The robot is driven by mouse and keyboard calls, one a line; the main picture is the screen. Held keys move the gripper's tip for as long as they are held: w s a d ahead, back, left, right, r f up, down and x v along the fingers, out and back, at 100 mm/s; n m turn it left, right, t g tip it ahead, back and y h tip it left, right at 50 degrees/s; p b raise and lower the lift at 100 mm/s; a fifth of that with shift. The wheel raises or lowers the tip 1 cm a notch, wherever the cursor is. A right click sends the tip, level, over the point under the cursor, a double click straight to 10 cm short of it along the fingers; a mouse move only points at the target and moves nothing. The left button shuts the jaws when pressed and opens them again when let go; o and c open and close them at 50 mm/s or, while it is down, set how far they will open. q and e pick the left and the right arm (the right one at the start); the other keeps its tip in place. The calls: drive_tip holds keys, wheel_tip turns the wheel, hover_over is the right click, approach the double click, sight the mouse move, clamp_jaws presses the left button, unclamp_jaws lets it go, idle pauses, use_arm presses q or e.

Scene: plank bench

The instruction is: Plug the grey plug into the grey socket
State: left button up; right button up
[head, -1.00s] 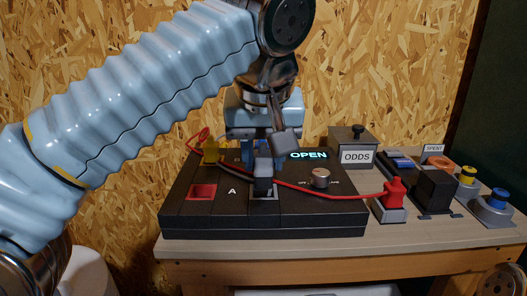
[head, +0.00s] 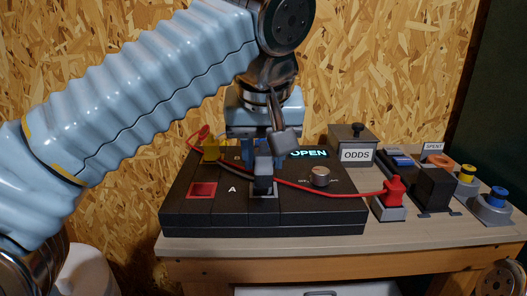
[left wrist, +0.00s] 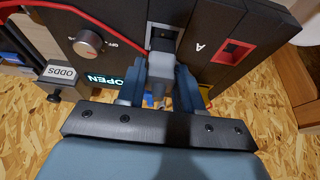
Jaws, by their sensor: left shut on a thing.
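The grey plug (left wrist: 160,65) is between the two blue fingers of my left gripper (left wrist: 161,85), which is shut on it. In the head view the plug (head: 263,168) stands roughly upright over the grey socket (head: 263,194) in the black panel. In the left wrist view the plug's far end overlaps the light grey rim of the socket (left wrist: 150,33). I cannot tell whether it is in the opening or just over it. My left gripper (head: 263,152) is low over the panel, its fingers partly hidden behind the plug. My right gripper is not in view.
The black panel (head: 320,215) has a red socket (head: 202,190), a knob (head: 320,176) and an OPEN display. A red cable crosses near the plug to a red plug (head: 395,188). An ODDS box (head: 352,144) stands behind right.

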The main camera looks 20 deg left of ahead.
sight(264, 163)
use_arm(q)
drive_tip(key=shift+f+b, duration=1)
drive_tip(key=shift+f, duration=0.65)
drive_tip(key=o, duration=1.1)
drive_tip(key=shift+s+r, duration=0.1)
drive_tip(key=shift+r, duration=0.3)
drive_tip(key=p+v, duration=0.5)
drive_tip(key=v, duration=0.6)
drive_tip(key=shift+p, duration=0.4)
